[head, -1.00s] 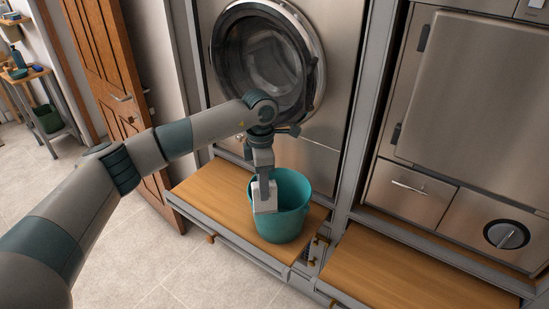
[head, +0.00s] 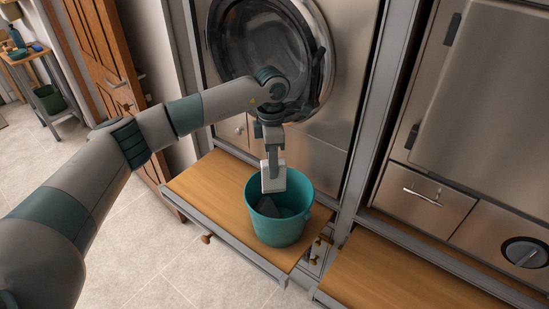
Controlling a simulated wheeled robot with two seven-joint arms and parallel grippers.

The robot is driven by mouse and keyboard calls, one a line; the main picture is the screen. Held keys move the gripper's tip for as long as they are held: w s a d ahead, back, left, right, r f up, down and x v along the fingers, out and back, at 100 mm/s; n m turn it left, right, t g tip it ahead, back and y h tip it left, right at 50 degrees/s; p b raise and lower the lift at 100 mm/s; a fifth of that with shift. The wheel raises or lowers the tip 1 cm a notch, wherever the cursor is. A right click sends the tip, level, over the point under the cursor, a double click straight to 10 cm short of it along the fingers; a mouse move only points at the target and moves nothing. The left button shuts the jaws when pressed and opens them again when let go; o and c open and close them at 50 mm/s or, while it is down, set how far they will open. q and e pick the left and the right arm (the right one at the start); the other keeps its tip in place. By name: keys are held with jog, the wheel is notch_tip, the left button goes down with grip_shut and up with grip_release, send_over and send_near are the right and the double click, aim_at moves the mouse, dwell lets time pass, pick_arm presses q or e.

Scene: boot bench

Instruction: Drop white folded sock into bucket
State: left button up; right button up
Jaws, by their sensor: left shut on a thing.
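The white folded sock (head: 273,183) shows as a pale block at the end of my left arm. My left gripper (head: 273,168) points down and is shut on it. The teal bucket (head: 279,232) stands upright on the wooden bench top. The sock is in front of the bucket's far rim in the picture, over its open mouth. How deep its lower end reaches is hard to tell. Something dark grey lies inside the bucket, partly hidden by the wall. My right gripper is not in view.
The wooden bench top (head: 215,190) has free room left of the bucket. A round-doored washing machine (head: 265,55) stands behind it. A second wooden top (head: 400,275) lies to the right, below a steel cabinet. A brown door (head: 95,55) is at the left.

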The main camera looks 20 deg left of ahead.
pick_arm(q)
jog(key=shift+s+r, duration=0.25)
jog(key=shift+s, duration=0.1)
jog(key=shift+w+f, duration=0.2)
jog(key=shift+f, duration=0.2)
jog(key=shift+f+b, duration=0.75)
jog(key=shift+f, duration=1.95)
jog(key=o, duration=1.1)
jog(key=shift+r, duration=0.15)
jog(key=r+b, duration=0.2)
jog(key=r, duration=0.3)
jog(key=r+b, duration=0.2)
jog(key=r, duration=0.3)
jog(key=r+b, duration=0.1)
jog(key=r, duration=0.5)
jog(key=shift+w+b, duration=0.25)
jog(key=shift+b, duration=0.15)
jog(key=shift+a+r, duration=0.1)
jog(key=shift+r, duration=0.45)
